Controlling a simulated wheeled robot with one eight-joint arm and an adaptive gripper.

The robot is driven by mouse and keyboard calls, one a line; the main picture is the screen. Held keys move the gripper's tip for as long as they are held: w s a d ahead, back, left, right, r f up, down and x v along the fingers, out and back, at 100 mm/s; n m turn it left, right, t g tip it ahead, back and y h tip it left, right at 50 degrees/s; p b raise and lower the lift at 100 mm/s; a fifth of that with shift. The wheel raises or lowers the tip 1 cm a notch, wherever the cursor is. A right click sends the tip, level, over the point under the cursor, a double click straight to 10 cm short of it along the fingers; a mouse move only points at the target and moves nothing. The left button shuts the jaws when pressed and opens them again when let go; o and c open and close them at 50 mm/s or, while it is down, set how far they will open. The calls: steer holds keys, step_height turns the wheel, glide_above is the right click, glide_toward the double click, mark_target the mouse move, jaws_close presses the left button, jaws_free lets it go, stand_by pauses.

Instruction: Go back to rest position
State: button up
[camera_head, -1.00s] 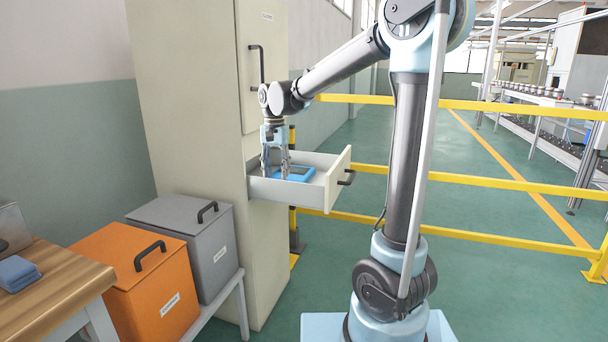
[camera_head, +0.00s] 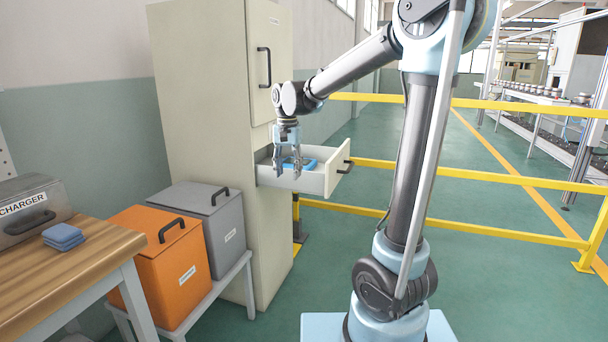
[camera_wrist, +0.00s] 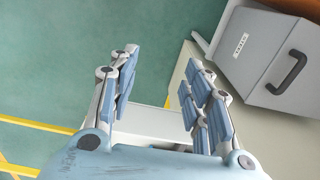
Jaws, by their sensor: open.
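My gripper (camera_head: 288,168) is open and empty, pointing down over the near edge of the open drawer (camera_head: 312,183) in the head view. In the wrist view my gripper (camera_wrist: 158,95) has its fingers spread apart, with floor and part of the white drawer (camera_wrist: 150,122) between and below them. A blue item (camera_head: 306,163) lies in the drawer behind the fingers and is partly hidden by them. The drawer is pulled out of the tall beige cabinet (camera_head: 215,110).
A grey bin (camera_head: 230,235) and an orange bin (camera_head: 168,270) stand on a low bench left of the drawer. A wooden table (camera_head: 60,280) holds a charger case (camera_head: 35,212) and folded blue cloths (camera_head: 63,236). Yellow railings (camera_head: 510,240) run behind and to the right.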

steer(key=s+d+f+n+t, duration=0.1)
steer(key=s+d+f+n, duration=0.15)
steer(key=s+d, duration=1.25)
steer(key=s+d+f+n+t, duration=0.1)
steer(key=s+d+f, duration=0.8)
steer(key=f, duration=0.3)
steer(key=shift+s+d, duration=0.25)
steer(key=shift+s, duration=0.35)
steer(key=shift+n, duration=0.25)
